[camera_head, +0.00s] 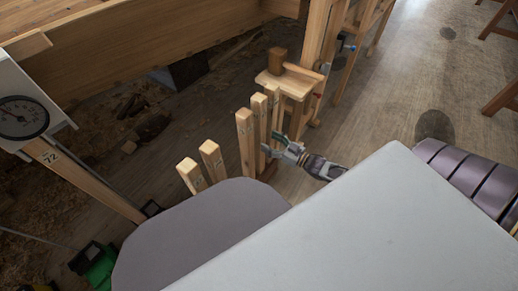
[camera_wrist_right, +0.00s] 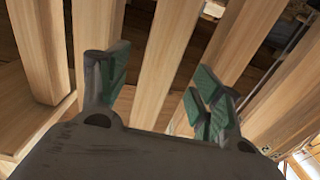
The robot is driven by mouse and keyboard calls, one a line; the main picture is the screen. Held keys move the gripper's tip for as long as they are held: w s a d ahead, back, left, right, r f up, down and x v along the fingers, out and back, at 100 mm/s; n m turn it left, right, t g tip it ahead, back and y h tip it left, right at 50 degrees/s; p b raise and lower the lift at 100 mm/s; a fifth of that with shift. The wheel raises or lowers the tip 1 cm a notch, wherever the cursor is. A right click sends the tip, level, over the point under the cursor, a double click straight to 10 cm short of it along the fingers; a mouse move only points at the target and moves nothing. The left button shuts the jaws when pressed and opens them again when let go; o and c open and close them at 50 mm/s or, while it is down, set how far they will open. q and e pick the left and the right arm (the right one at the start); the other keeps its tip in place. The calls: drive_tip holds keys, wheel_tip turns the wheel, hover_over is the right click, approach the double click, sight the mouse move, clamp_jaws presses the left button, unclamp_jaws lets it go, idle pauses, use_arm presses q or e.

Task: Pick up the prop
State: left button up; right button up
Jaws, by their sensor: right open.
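Several upright square wooden props stand in a row in the head view. The nearest are a short pair at left (camera_head: 191,176) and (camera_head: 211,160), then a taller prop (camera_head: 245,140) with more behind it. My right gripper (camera_head: 273,146) is open beside the taller props, on their right. In the right wrist view, one prop (camera_wrist_right: 167,62) runs between the spread green-padded fingers of my right gripper (camera_wrist_right: 156,66); whether it touches them I cannot tell. Other props (camera_wrist_right: 38,50) stand on both sides. My left gripper is not in view.
A wooden stand with a block-topped board (camera_head: 290,80) is behind the props. A dial gauge (camera_head: 22,117) on a post marked 72 stands at left. A long timber structure (camera_head: 130,45) crosses the back. Shavings litter the floor at left; open floor (camera_head: 400,100) lies at right.

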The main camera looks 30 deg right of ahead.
sight(263, 139)
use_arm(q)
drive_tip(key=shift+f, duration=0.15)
use_arm(e)
drive_tip(key=shift+w+a, duration=0.25)
drive_tip(key=shift+w, duration=0.3)
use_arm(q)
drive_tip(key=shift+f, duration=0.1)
use_arm(e)
drive_tip(key=shift+w, duration=0.1)
drive_tip(key=shift+f+b+x, duration=0.1)
drive_tip(key=shift+b+x, duration=0.55)
drive_tip(key=shift+x, duration=0.1)
drive_tip(key=shift+f+b+x, duration=0.15)
drive_tip(key=shift+b+x, duration=0.45)
drive_tip(key=shift+x, duration=0.15)
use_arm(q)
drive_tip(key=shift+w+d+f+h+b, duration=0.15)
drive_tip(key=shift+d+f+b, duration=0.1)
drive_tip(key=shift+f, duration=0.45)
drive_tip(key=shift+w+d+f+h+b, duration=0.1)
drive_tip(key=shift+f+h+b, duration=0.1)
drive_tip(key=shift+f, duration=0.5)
use_arm(e)
drive_tip(key=shift+x, duration=1)
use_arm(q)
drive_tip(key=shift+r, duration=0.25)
use_arm(e)
drive_tip(key=shift+r, duration=0.1)
drive_tip(key=shift+c, duration=0.2)
